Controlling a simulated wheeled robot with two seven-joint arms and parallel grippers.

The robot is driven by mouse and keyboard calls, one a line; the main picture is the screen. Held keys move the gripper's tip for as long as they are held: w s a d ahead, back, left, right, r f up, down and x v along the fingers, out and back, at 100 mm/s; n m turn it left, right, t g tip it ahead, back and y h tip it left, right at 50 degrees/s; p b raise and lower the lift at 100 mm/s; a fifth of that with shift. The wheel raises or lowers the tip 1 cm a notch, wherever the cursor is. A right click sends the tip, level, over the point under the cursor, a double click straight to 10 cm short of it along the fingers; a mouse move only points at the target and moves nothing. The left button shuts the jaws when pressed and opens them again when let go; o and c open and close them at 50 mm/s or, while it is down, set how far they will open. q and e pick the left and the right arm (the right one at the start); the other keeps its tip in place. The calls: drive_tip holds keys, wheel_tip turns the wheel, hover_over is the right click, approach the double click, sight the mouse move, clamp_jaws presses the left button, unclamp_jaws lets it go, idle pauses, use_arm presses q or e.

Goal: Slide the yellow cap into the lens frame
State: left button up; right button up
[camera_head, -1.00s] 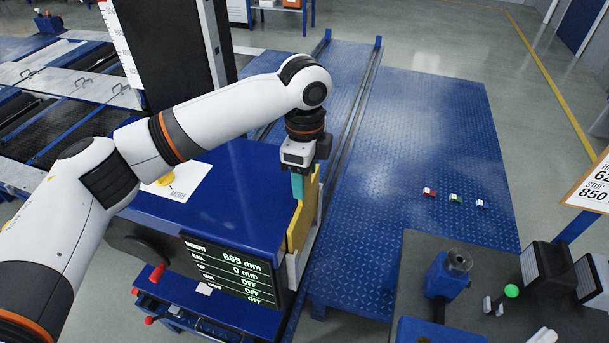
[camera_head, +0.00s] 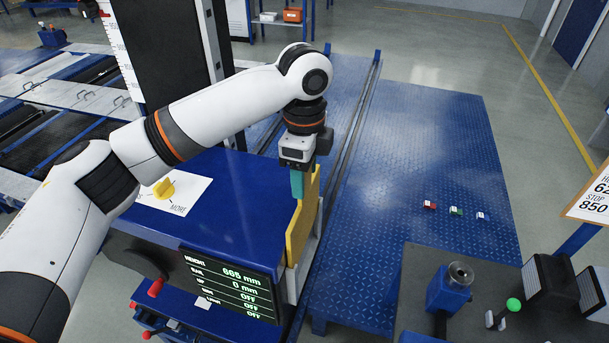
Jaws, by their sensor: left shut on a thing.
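My left gripper (camera_head: 298,172) points down at the right side of the blue box-shaped unit. It is shut on the yellow cap (camera_head: 300,235), a flat upright plate, near its top edge. A teal piece shows at the gripper's fingers. The cap stands along the unit's right side, beside a pale grey frame (camera_head: 307,262) that I take for the lens frame. The cap's lower edge is close to this frame; I cannot tell how deep it sits. My right gripper is not in view.
The blue unit (camera_head: 225,215) has a height display (camera_head: 232,285) on its front and a yellow knob (camera_head: 163,187) on top. A dark bench (camera_head: 415,270) with a blue fixture (camera_head: 450,285) stands at the right. Small coloured blocks (camera_head: 456,211) lie on the clear blue floor plate (camera_head: 420,150).

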sight(304, 201)
use_arm(q)
drive_tip(key=shift+r, duration=2.4)
drive_tip(key=shift+f, duration=0.2)
drive_tip(key=shift+f+b, duration=1.3)
drive_tip(key=shift+f, duration=4.75)
drive_tip(key=o, duration=1.6)
drive_tip(key=shift+c, duration=0.2)
wheel_tip(304, 201, up, 11)
drive_tip(key=b, duration=0.3)
drive_tip(key=shift+f, duration=0.1)
drive_tip(key=shift+r, duration=0.6)
